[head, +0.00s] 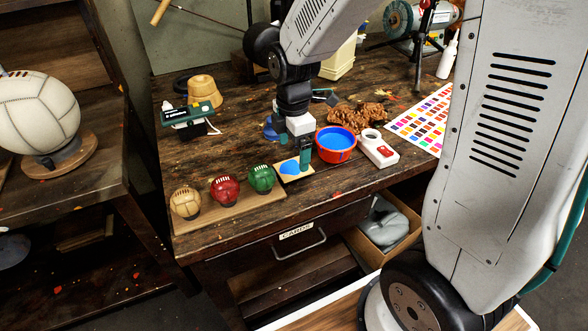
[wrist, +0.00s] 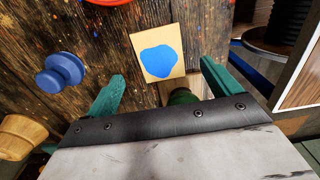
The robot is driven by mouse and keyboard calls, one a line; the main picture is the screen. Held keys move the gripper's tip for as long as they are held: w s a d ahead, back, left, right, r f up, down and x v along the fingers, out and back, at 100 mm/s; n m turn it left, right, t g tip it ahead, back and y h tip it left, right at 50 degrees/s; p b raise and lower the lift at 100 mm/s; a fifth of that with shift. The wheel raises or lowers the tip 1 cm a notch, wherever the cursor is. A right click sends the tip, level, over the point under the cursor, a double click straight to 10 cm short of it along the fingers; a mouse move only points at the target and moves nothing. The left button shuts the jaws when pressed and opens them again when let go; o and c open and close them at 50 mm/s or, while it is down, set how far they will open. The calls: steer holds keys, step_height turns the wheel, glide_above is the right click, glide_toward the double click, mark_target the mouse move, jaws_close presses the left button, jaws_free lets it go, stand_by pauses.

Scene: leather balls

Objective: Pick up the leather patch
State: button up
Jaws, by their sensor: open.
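A flat tan square with a rounded blue patch (head: 289,167) lies on the worn wooden workbench. In the wrist view the blue patch (wrist: 160,62) is fully visible, with tan border around it. My gripper (head: 298,157) points down just behind and above it. In the wrist view my gripper (wrist: 163,84) has its two green fingers spread wide, one on each side of the square's near end. I cannot tell the exact height of the fingers above the bench.
A green ball (head: 262,178), red ball (head: 225,190) and tan ball (head: 186,203) sit on a wooden board to the left. A red-rimmed bowl of blue (head: 336,144) and a white device (head: 378,149) stand right. A blue knob-shaped piece (wrist: 60,72) stands beside the left finger.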

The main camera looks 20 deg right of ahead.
mark_target(293, 167)
step_height(293, 167, down, 6)
steer(key=shift+r, duration=0.25)
steer(key=shift+c, duration=0.3)
steer(key=c, duration=1)
steer(key=shift+r, duration=0.1)
steer(key=shift+c, duration=0.2)
